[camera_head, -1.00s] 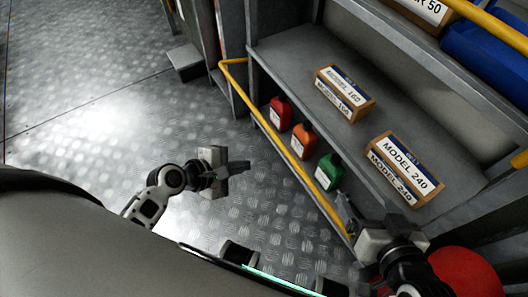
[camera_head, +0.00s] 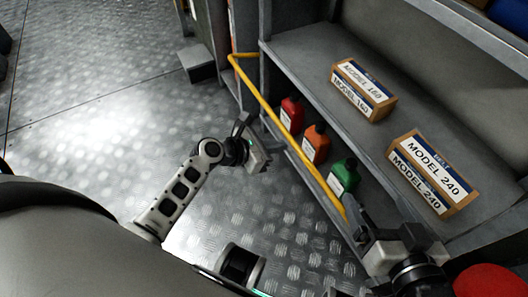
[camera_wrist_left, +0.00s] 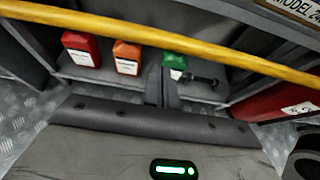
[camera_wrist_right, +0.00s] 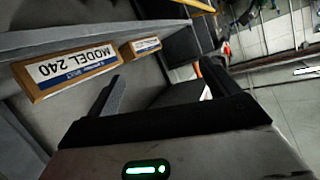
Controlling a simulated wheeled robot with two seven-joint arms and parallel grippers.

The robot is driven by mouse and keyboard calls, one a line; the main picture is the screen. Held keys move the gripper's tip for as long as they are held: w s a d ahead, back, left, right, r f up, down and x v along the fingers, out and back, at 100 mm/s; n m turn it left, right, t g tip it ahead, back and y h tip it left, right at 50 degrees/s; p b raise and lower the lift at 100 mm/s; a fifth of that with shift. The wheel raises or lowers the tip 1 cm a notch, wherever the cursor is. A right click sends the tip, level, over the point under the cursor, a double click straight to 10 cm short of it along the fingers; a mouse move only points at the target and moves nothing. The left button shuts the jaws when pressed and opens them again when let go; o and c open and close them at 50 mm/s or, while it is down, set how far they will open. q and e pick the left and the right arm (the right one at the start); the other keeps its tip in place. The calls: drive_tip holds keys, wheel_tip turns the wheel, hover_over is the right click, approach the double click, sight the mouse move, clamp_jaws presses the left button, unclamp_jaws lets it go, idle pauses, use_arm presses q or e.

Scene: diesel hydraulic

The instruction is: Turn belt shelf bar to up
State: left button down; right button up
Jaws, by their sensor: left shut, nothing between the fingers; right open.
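The yellow bar (camera_head: 264,101) runs along the front of the grey belt shelf (camera_head: 300,45), below the shelf board and level with the bottles underneath. It crosses the top of the left wrist view (camera_wrist_left: 120,27). My left gripper (camera_head: 243,122) is shut and empty, on the floor side of the bar near its middle; I cannot tell whether it touches. Its closed fingers show in the left wrist view (camera_wrist_left: 161,88). My right gripper (camera_head: 355,208) is open by the bar's near end, partly hiding that end. In the right wrist view its fingers (camera_wrist_right: 160,85) are apart with nothing between them.
A Model 160 box (camera_head: 363,92) and a Model 240 box (camera_head: 428,175) lie on the shelf. A red bottle (camera_head: 291,114), an orange bottle (camera_head: 315,145) and a green bottle (camera_head: 343,178) stand below, behind the bar. The metal floor (camera_head: 110,120) at left is clear.

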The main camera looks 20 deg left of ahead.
drive_tip(key=shift+f, duration=0.15)
use_arm(q)
wheel_tip(320, 180, up, 2)
drive_tip(key=shift+d+r, duration=0.1)
drive_tip(key=shift+r, duration=0.15)
use_arm(e)
drive_tip(key=shift+w+d, duration=0.1)
use_arm(q)
drive_tip(key=shift+r+p, duration=0.1)
drive_tip(key=shift+p, duration=0.2)
drive_tip(key=shift+r+p, duration=0.1)
drive_tip(key=shift+p, duration=0.3)
use_arm(e)
drive_tip(key=shift+d+f+g+h, duration=0.15)
drive_tip(key=shift+f+g+h, duration=0.15)
drive_tip(key=shift+g, duration=0.1)
use_arm(q)
drive_tip(key=shift+w+r+p, duration=0.1)
drive_tip(key=shift+p, duration=0.2)
